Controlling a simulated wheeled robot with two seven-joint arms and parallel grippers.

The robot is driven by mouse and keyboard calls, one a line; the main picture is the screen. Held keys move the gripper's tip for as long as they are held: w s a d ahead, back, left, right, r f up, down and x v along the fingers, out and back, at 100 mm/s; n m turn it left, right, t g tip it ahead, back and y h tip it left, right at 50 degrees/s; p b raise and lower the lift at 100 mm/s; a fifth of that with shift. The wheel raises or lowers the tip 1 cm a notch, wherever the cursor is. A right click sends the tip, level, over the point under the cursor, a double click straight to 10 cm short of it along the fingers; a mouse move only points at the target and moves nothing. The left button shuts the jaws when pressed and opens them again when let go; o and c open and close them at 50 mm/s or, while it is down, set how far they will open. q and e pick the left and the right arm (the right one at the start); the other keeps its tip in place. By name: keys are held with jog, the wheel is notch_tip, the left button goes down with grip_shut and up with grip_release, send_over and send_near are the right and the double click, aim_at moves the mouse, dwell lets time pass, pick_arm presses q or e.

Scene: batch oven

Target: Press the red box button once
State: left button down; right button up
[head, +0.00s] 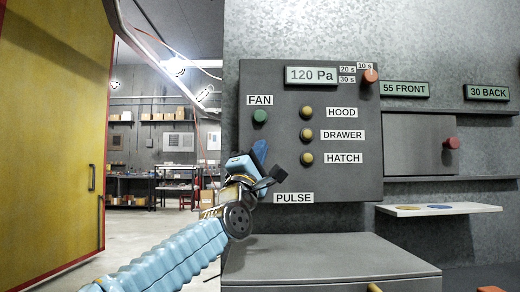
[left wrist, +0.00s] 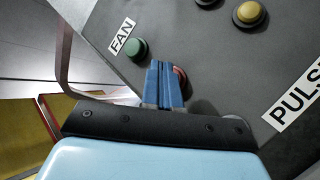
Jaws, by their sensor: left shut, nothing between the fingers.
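A red button (left wrist: 180,78) on the grey control box (head: 350,185) shows in the left wrist view, partly hidden behind my fingertips. In the head view my gripper covers that spot, left of the yellow buttons and above the PULSE label. My left gripper (head: 261,151) is shut and empty, its blue fingers close together in front of the box. In the left wrist view the fingertips (left wrist: 166,66) overlap the left part of the red button; I cannot tell whether they touch it. My right gripper is not in view.
A green FAN button (head: 260,116) sits above my gripper. Yellow HOOD (head: 306,112), DRAWER (head: 306,134) and HATCH (head: 307,158) buttons are to its right. A red dial knob (head: 370,76) is at upper right. A grey ledge (head: 320,262) juts out below the box.

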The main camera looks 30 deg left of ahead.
pick_arm(q)
jog(key=shift+w, duration=0.1)
jog(key=shift+w+a, duration=0.2)
jog(key=shift+w, duration=0.05)
dwell(0.3)
jog(key=shift+w+a, duration=0.25)
jog(key=shift+w, duration=0.15)
dwell(0.6)
jog(key=shift+s, duration=0.1)
jog(key=shift+s+d+b, duration=0.45)
jog(key=shift+s+b, duration=0.2)
jog(key=shift+b, duration=0.05)
jog(key=shift+s+d+b, duration=0.25)
jog(key=shift+s+d, duration=0.2)
jog(key=shift+s, duration=0.25)
jog(key=shift+s+d+b, duration=0.25)
jog(key=shift+s+d, duration=0.15)
jog(key=shift+s, duration=0.35)
jog(key=shift+s+d+b, duration=0.25)
jog(key=shift+s+d, duration=0.2)
jog(key=shift+s, duration=0.25)
